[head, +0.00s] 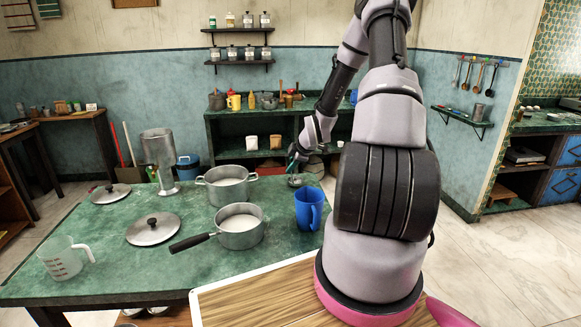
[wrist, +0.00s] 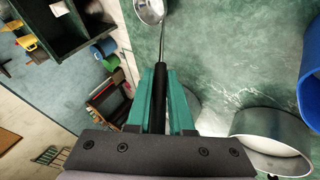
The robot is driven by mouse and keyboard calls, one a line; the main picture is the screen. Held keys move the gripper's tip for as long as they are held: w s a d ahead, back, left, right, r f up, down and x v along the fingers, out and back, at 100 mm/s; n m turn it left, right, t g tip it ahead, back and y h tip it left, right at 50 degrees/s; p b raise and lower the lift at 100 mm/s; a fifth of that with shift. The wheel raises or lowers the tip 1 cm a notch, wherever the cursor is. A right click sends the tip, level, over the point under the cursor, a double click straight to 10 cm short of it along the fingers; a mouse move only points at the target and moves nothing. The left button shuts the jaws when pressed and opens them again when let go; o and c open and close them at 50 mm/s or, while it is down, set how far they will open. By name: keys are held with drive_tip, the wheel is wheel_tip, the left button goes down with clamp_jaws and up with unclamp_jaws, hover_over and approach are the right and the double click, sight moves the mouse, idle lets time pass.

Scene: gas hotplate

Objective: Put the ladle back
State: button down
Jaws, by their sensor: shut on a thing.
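My gripper (wrist: 160,75) is shut on the black handle (wrist: 160,88) of the ladle, and its teal fingers lie on both sides of it. The ladle's thin metal shaft runs away from the fingers to its shiny round bowl (wrist: 150,10), cut off by the top edge of the wrist view. In the head view my gripper (head: 296,154) is over the far right part of the green table (head: 110,225). A small metal round shape, possibly the bowl, shows just below it. I cannot tell whether the bowl touches the table.
A two-handled pot (head: 226,173), a saucepan (head: 240,238) with a black handle and a blue jug (head: 309,208) stand near my arm. Lids (head: 153,229), a tall metal vessel (head: 158,150) and a measuring jug (head: 62,260) are further left. Utensils (head: 478,77) hang on the right wall.

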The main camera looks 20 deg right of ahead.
drive_tip(key=shift+f, duration=0.15)
drive_tip(key=c, duration=0.8)
unclamp_jaws()
drive_tip(key=s+a+r+m+h, duration=0.1)
drive_tip(key=s+a+r+m, duration=0.15)
drive_tip(key=s+r, duration=0.5)
drive_tip(key=s+a+r+m+g+h, duration=0.1)
drive_tip(key=s+r+m, duration=0.3)
drive_tip(key=r, duration=0.7)
drive_tip(key=s+a+r+m+h, duration=0.1)
drive_tip(key=s+a+r+m, duration=0.15)
drive_tip(key=s+r, duration=0.5)
drive_tip(key=s+a+r+m+y, duration=0.3)
drive_tip(key=s+a+r+m, duration=0.6)
drive_tip(key=s+r, duration=0.3)
drive_tip(key=shift+s+a+t+y, duration=0.25)
drive_tip(key=shift+s+t+y, duration=0.05)
drive_tip(key=shift+s, duration=0.6)
